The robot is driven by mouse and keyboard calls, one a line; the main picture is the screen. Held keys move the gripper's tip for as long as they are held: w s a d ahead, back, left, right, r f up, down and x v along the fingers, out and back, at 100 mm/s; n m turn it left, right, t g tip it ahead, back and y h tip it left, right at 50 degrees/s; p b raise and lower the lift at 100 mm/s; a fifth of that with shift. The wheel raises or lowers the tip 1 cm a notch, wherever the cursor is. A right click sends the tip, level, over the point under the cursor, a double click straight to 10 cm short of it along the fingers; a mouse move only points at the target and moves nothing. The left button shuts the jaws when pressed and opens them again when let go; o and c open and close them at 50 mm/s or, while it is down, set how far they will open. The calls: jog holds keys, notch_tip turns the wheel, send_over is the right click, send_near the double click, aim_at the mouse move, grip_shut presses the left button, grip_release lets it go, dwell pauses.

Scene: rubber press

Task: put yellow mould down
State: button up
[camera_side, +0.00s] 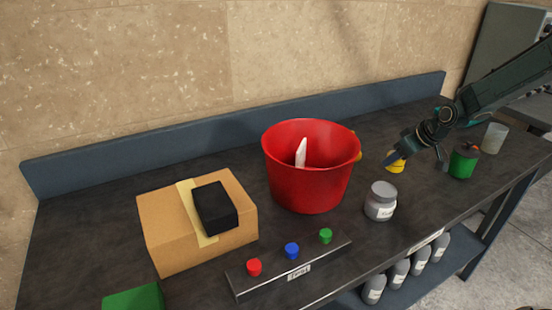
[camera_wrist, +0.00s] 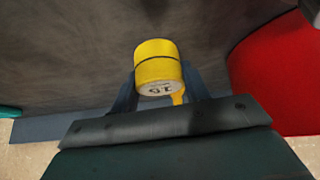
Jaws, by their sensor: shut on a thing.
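The yellow mould (camera_wrist: 156,62) is a short yellow cylinder with a dark band around its middle and a pale marked end. In the side view the yellow mould (camera_side: 396,164) is at the right, partly covered by my gripper (camera_side: 405,158). In the wrist view my gripper (camera_wrist: 160,90) is shut on the mould, with a finger on each side of it. The mould is close to the dark worktop (camera_side: 330,240); I cannot tell whether it touches it.
A red bucket (camera_side: 308,185) with a white tool inside stands left of my gripper. A grey jar (camera_side: 380,202) stands in front. A green container (camera_side: 463,162) and a pale cup (camera_side: 495,137) stand to the right. A cardboard box (camera_side: 160,225) and a button panel (camera_side: 290,268) are further left.

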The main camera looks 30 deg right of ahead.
aim_at(394, 169)
jog(key=shift+f, duration=1.9)
jog(key=shift+f, duration=0.2)
jog(key=o, duration=1.1)
jog(key=shift+r, duration=0.1)
jog(key=shift+s+r, duration=0.3)
jog(key=shift+r, duration=0.3)
jog(key=v, duration=1.1)
jog(key=shift+d, duration=0.1)
